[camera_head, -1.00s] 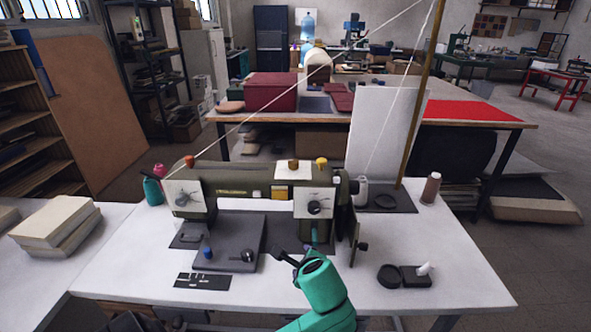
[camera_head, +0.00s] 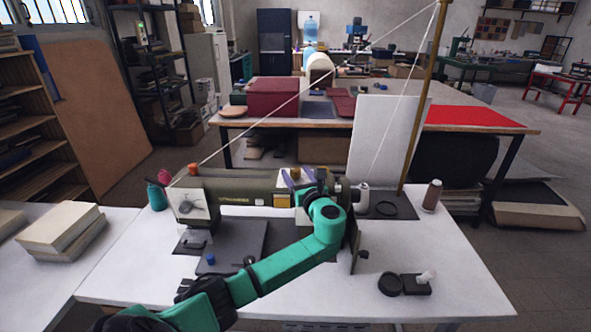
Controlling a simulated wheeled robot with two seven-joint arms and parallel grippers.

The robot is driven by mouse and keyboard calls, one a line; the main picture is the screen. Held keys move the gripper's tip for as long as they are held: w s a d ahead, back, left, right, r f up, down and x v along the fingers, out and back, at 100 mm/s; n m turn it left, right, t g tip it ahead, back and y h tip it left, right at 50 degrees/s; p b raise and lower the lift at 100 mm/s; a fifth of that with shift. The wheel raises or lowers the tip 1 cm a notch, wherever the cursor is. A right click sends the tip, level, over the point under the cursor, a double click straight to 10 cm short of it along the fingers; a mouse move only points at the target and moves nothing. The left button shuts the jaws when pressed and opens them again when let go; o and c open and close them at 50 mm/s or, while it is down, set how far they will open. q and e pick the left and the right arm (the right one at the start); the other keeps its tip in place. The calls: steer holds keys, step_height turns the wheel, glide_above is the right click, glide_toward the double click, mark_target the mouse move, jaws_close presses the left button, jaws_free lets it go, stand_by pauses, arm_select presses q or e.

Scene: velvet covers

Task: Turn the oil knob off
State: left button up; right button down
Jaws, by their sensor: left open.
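The olive-green sewing machine (camera_head: 240,190) stands on the white table. An orange knob (camera_head: 193,169) is on its top left, and a round dial (camera_head: 186,207) is on its left front. A pale block with a brownish top (camera_head: 296,174) is on the machine's top, to the right of middle. My left gripper (camera_head: 297,179) is open there, its purple fingers apart on either side of this block; contact cannot be told. My green left arm comes from the lower left and hides the right front dial. I cannot tell which control is the oil knob. My right gripper is out of view.
A thread spool (camera_head: 432,196) and a small black holder (camera_head: 416,285) stand on the table's right side. A brass pole (camera_head: 421,100) rises behind the machine, with threads running from it. Books (camera_head: 60,232) lie at left. The table's right front is mostly clear.

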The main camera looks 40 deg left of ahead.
arm_select(q)
steer(key=shift+w+a, duration=0.3)
steer(key=shift+a, duration=0.2)
jaws_close()
steer(key=shift+r+m+t+h+p, duration=0.15)
steer(key=shift+m+t+h+p, duration=0.5)
steer(key=shift+t+p, duration=0.3)
steer(key=shift+m+t+h+p, duration=0.5)
steer(key=shift+m+t+h, duration=0.15)
steer(key=shift+m+t, duration=0.2)
steer(key=shift+f+m+t+h, duration=0.2)
steer(key=shift+m+t+h, duration=0.5)
steer(key=shift+h, duration=0.2)
steer(key=shift+m+t+h, duration=0.4)
steer(key=shift+h, duration=0.1)
steer(key=shift+f+m+t+h+b, duration=0.1)
steer(key=shift+m+t+h+b, duration=0.65)
steer(key=shift+h, duration=0.35)
steer(key=shift+m+h, duration=0.35)
steer(key=shift+h, duration=0.15)
